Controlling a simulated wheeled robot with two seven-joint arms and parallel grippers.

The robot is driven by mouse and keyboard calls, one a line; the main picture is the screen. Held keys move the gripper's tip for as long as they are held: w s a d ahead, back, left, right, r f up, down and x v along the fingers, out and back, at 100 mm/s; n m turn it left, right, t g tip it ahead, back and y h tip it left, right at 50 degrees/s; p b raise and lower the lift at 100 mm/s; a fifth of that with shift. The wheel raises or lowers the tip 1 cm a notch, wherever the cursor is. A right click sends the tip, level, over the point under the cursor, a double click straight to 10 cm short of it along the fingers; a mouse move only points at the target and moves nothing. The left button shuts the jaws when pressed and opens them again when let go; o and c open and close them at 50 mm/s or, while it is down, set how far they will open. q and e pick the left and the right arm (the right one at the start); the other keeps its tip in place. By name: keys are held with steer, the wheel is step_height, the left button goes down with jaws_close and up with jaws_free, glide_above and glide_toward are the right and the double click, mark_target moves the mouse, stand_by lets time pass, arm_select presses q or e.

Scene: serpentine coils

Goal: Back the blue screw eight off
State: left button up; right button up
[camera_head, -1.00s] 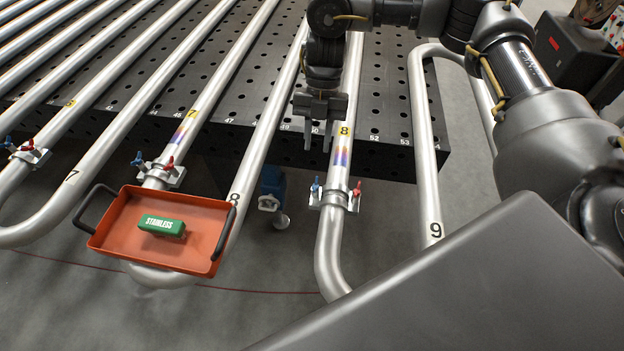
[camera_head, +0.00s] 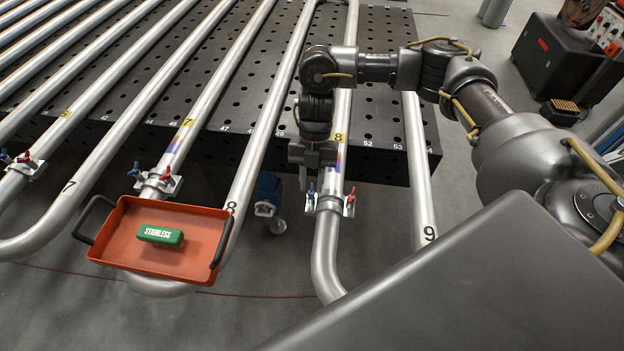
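The blue screw of eight (camera_head: 310,190) stands on the left side of the clamp (camera_head: 330,205) on the pipe with the yellow 8 tag (camera_head: 338,138). A red screw (camera_head: 351,194) is on that clamp's right side. My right gripper (camera_head: 311,184) points down just above the clamp, with its fingers apart at about the blue screw's top. It partly covers the pipe. I cannot tell whether a finger touches the screw. My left gripper is not in view.
An orange tray (camera_head: 112,240) with a green block marked STAINLESS (camera_head: 160,236) sits over a pipe bend at left. The seven clamp (camera_head: 158,184) has its own blue and red screws. A perforated black table (camera_head: 385,120) lies behind, and a blue device (camera_head: 268,192) is beneath it.

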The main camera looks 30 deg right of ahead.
steer(key=shift+s+f, duration=0.1)
steer(key=shift+f, duration=0.25)
steer(key=shift+c, duration=0.5)
jaws_close()
